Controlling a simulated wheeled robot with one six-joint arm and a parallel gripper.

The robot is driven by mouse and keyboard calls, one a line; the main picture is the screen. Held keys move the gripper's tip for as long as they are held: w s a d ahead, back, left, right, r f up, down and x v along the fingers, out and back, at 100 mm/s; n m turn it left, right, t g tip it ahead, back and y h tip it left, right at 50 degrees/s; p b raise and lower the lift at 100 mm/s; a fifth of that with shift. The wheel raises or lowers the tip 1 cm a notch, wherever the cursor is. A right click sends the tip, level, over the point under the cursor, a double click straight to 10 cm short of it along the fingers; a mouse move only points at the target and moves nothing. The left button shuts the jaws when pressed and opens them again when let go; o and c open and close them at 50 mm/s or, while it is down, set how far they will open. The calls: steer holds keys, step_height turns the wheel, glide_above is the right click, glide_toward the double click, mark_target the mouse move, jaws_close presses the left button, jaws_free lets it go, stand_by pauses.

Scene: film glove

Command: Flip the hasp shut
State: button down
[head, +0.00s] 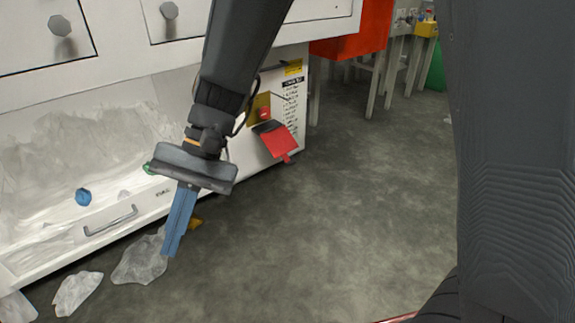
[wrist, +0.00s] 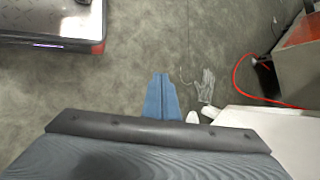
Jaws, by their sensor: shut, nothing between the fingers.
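The hasp (head: 275,140) is a red flap on the right end of the white cabinet. It stands out from a yellow-brown plate (head: 261,107) with a red part on it, and tilts downward. My gripper (head: 171,254) is shut and empty, with its blue fingers pointing down in front of the cabinet. It is left of and below the hasp, apart from it. In the wrist view the blue fingers (wrist: 161,92) are together over the floor. I cannot make out the hasp in the wrist view.
The white cabinet (head: 140,205) has a handled lower drawer (head: 110,221). Clear plastic film pieces (head: 140,262) lie on the floor before it. A red box (head: 350,42) and grey-legged tables stand behind. The grey floor right of the hasp is clear. The wrist view shows a glove-like shape (wrist: 206,85).

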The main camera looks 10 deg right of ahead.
steer(key=w+a+f+m+t+y, duration=0.1)
steer(key=w+f+m+y, duration=0.25)
steer(key=w, duration=0.55)
steer(key=w+a+f+m+y, duration=0.25)
steer(key=w+m+y, duration=0.2)
steer(key=w, duration=0.45)
steer(key=w+d+f+m+t+y+b, duration=0.1)
steer(key=w+d+f+m+t+y, duration=0.2)
steer(key=w, duration=0.4)
steer(key=w+d+f+m+t+y, duration=0.1)
steer(key=w+d+f+m+t, duration=0.3)
steer(key=w, duration=0.3)
steer(key=w+d+f+m+t+h, duration=0.1)
steer(key=w+d+f+m+t, duration=0.75)
steer(key=d, duration=0.65)
steer(key=w+d+f+m+t+h, duration=0.3)
steer(key=d+f+m+t+h, duration=0.2)
steer(key=d+f+t, duration=0.3)
steer(key=d+f+m+b, duration=0.1)
steer(key=d+f, duration=0.3)
steer(key=d, duration=0.3)
steer(key=shift+d+h, duration=0.25)
steer(key=shift+h, duration=0.15)
